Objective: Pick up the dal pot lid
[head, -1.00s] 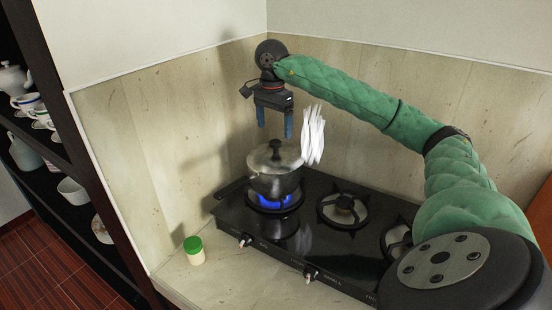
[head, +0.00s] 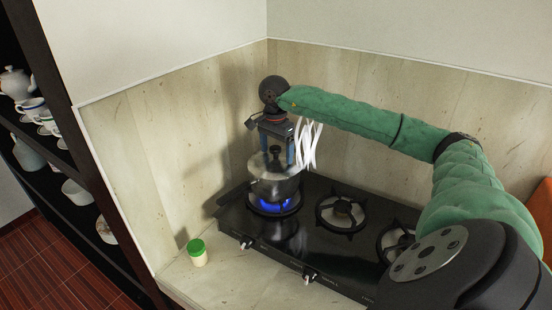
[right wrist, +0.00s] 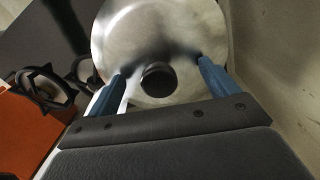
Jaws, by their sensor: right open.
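The dal pot (head: 271,191) is a metal pot on the lit left burner. Its silvery lid (head: 262,170) lies on top, with a dark round knob (head: 275,160). The lid (right wrist: 140,35) fills the upper part of the right wrist view, with the knob (right wrist: 158,79) between the fingers. My right gripper (head: 277,155) points down over the lid. Its blue fingers are open on either side of the knob and, in the right wrist view (right wrist: 160,68), a gap shows around it. Whether the fingertips touch the lid I cannot tell. My left gripper is in no view.
The black stove (head: 300,232) has other burners (head: 341,211) to the right. A green-capped jar (head: 197,252) stands on the counter at the front left. The tiled wall (head: 190,150) is close behind.

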